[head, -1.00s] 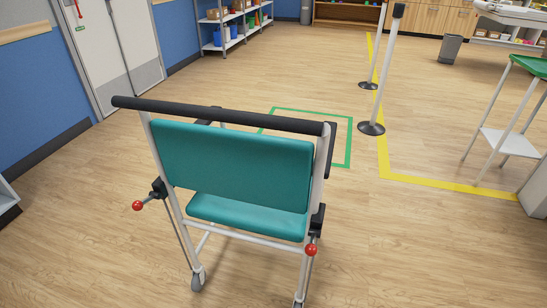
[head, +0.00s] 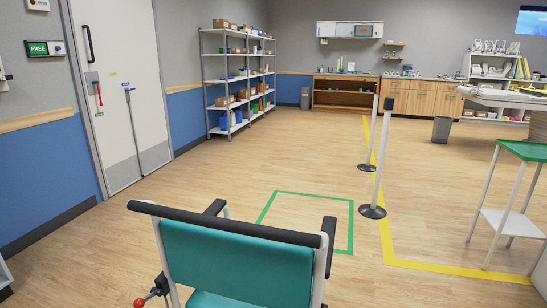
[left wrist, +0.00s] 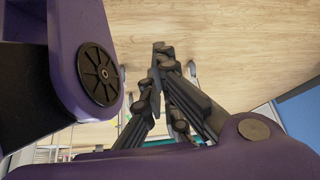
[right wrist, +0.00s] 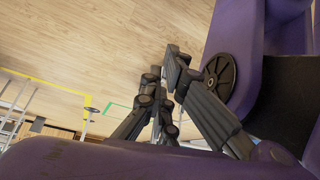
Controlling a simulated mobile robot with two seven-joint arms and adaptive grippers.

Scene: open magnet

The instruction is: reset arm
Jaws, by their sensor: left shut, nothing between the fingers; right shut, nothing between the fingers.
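My left gripper (left wrist: 160,70) shows in the left wrist view with its dark fingers together and nothing between them, above the wood floor. My right gripper (right wrist: 166,72) shows in the right wrist view, also shut and empty above the floor. Purple links of my own arms fill much of both wrist views. Neither gripper shows in the head view. A teal wheeled chair (head: 240,262) with a black push bar stands close in front of me in the head view, its lower part cut off by the frame.
A green floor square (head: 352,215) lies beyond the chair. Two barrier posts (head: 380,160) stand along a yellow floor line. A green-topped stand (head: 525,150) is at right. A white double door (head: 120,90) and shelves (head: 230,85) are at left. The middle floor is clear.

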